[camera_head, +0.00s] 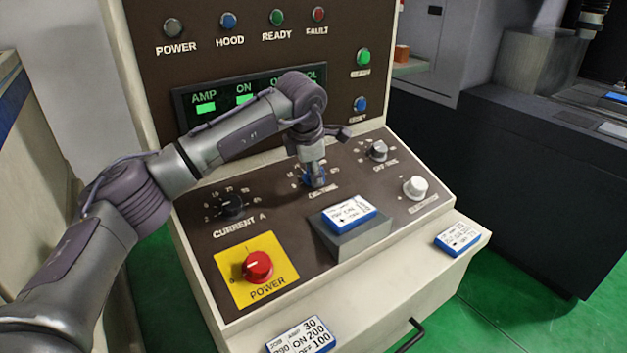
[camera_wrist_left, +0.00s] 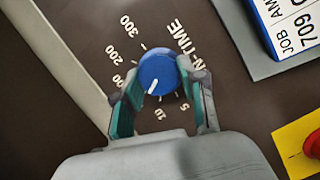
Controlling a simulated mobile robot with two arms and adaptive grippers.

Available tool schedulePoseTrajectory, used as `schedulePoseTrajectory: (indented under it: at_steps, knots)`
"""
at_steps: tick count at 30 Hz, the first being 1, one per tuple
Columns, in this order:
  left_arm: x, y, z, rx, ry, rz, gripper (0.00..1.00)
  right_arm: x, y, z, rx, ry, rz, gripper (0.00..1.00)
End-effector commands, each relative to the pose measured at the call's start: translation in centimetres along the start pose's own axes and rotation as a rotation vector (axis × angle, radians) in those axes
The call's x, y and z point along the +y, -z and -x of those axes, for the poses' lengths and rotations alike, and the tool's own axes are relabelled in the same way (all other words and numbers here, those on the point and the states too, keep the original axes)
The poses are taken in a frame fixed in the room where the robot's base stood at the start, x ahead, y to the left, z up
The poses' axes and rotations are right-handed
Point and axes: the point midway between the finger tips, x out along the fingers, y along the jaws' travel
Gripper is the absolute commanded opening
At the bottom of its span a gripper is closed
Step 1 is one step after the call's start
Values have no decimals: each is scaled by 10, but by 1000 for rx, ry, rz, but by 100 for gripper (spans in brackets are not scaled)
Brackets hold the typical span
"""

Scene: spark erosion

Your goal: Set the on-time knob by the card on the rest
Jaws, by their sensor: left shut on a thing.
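The blue on-time knob (camera_wrist_left: 157,72) sits on the brown panel, and in the head view it shows below my gripper (camera_head: 314,180). Its white pointer line points down and slightly left in the wrist view, left of the 10 mark. The dial reads 5, 10, a partly hidden number, 200 and 300. My left gripper (camera_wrist_left: 163,105) is shut on the knob, with teal pads on both sides. A blue-edged white card (camera_head: 349,213) lies on the grey rest (camera_head: 362,238). Its print is partly cut off in the wrist view (camera_wrist_left: 292,25) and small in the head view.
Other knobs are the current knob (camera_head: 231,207), the off-time knob (camera_head: 378,151) and a white knob (camera_head: 415,187). A red power switch (camera_head: 258,266) sits on a yellow plate. Two more cards lie on the ledge, at the front (camera_head: 300,338) and right (camera_head: 458,239).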

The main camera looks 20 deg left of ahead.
Motion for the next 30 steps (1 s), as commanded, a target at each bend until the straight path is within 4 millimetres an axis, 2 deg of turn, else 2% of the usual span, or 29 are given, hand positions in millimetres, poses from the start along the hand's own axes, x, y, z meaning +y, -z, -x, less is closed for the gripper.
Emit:
schedulePoseTrajectory:
  at_steps: [1, 12, 21, 30]
  knots:
    - [-4, 2, -8, 3, -10, 37, 6, 0, -1, -12, 0, 0, 0, 40]
    - [-6, 1, -6, 5, -99, 314, 6, -1, -4, -45, 0, 0, 0, 40]
    - [-6, 0, -5, 7, -136, 434, 6, -1, -5, -57, 0, 0, 0, 40]
    - [-5, 0, -3, 7, -145, 466, 6, -1, -5, -59, 0, 0, 0, 40]
